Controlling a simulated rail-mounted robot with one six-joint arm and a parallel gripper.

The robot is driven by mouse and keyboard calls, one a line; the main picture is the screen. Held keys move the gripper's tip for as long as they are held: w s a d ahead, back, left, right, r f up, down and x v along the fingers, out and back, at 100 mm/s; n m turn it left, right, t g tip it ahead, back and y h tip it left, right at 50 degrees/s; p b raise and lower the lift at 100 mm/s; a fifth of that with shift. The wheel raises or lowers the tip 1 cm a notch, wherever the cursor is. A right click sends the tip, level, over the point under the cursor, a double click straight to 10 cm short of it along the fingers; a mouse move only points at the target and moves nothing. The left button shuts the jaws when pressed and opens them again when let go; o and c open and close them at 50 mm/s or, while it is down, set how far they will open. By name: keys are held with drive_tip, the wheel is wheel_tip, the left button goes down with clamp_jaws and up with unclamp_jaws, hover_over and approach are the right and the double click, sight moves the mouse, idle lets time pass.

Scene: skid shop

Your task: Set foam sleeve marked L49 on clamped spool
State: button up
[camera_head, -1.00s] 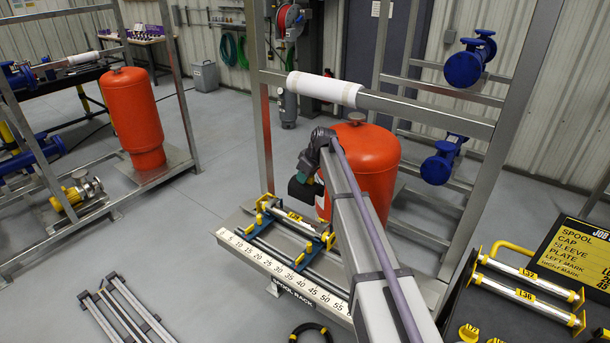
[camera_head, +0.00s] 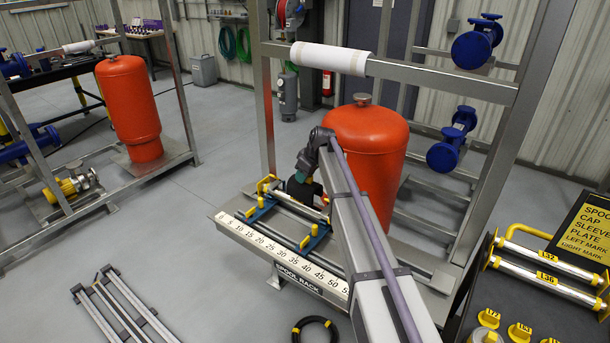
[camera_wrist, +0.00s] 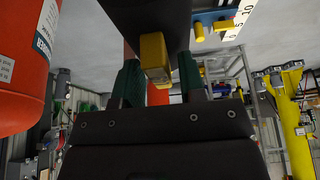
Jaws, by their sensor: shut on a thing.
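My gripper (camera_wrist: 158,80) has its two green fingers on either side of a yellow block (camera_wrist: 155,55), which joins a dark, wide piece (camera_wrist: 135,18) at the top of the wrist view. In the head view a dark piece (camera_head: 300,190) hangs below my wrist, over the spool rack; it looks like the foam sleeve, but no L49 mark is legible. A silver spool (camera_head: 282,190) lies in the blue-and-yellow clamps (camera_head: 305,240) of the rack, partly hidden behind the dark piece. I cannot tell whether the sleeve touches the spool.
The rack's numbered scale (camera_head: 270,247) runs along its front. An orange tank (camera_head: 366,150) stands close behind my arm. A frame post (camera_head: 265,120) rises behind the rack. Spare spools marked L32 and L36 (camera_head: 545,280) lie on the right. A black ring (camera_head: 315,333) is on the floor.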

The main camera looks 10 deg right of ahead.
sight(305, 184)
drive_tip(key=shift+f+b, duration=1.85)
drive_tip(key=shift+f, duration=0.2)
drive_tip(key=shift+f+b, duration=1.15)
drive_tip(key=shift+b, duration=0.05)
drive_tip(key=shift+f+b, duration=0.7)
drive_tip(key=shift+f+b, duration=0.3)
